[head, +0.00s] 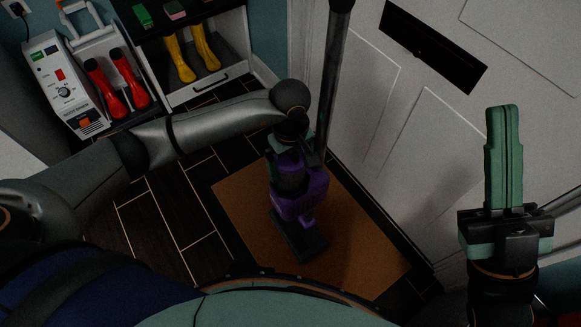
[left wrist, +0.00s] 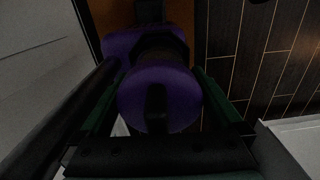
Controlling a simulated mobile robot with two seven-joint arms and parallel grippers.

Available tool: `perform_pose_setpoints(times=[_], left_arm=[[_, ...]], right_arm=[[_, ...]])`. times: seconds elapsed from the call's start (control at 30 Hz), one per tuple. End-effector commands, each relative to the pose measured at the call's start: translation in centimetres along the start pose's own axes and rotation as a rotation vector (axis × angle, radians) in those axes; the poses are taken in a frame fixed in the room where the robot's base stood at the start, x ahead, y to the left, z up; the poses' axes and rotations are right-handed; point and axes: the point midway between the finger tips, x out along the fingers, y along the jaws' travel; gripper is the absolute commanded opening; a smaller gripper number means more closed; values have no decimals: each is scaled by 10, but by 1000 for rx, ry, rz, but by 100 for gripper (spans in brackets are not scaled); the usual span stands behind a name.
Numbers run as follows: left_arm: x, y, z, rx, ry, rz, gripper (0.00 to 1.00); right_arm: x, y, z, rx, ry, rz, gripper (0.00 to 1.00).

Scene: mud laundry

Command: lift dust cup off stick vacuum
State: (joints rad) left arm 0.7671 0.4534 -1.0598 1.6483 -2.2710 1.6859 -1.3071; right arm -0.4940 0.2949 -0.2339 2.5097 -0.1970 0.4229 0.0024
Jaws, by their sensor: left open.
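The stick vacuum (head: 313,188) stands upright on the mat, with a purple body, a dark foot and a long dark tube rising beside the door. Its dust cup (head: 292,178) looks like a dark cylinder, partly hidden beneath my left gripper (head: 291,140). In the left wrist view, a round purple top with a black handle (left wrist: 158,108), apparently the dust cup's, lies between the green fingers of my left gripper (left wrist: 159,82). The fingers are apart, one on each side; whether they touch it is unclear. My right gripper (head: 503,110) points up at the right, its green fingers together and empty.
The vacuum stands on a brown mat (head: 235,205) over dark floor tiles. A white panelled door (head: 430,130) is close behind and right. At the upper left are a white machine (head: 62,80), red boots (head: 103,90) and a bench (head: 215,92) holding yellow boots (head: 180,60).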

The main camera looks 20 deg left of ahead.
Motion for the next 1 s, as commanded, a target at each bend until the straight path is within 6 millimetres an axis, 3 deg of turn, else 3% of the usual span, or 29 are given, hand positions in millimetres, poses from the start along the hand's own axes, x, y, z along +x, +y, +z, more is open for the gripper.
perform_pose_setpoints(times=[0.07,0.17,0.73,1.0], left_arm=[[0,0,0,0,0,0,100],[-1,0,0,0,0,0,90],[-1,0,0,0,0,1,26],[-3,0,0,0,1,2,25]], right_arm=[[0,0,0,1,0,-2,0],[0,-1,0,1,0,-3,0],[0,0,0,-1,0,-4,0],[1,0,-1,-4,0,-3,0]])
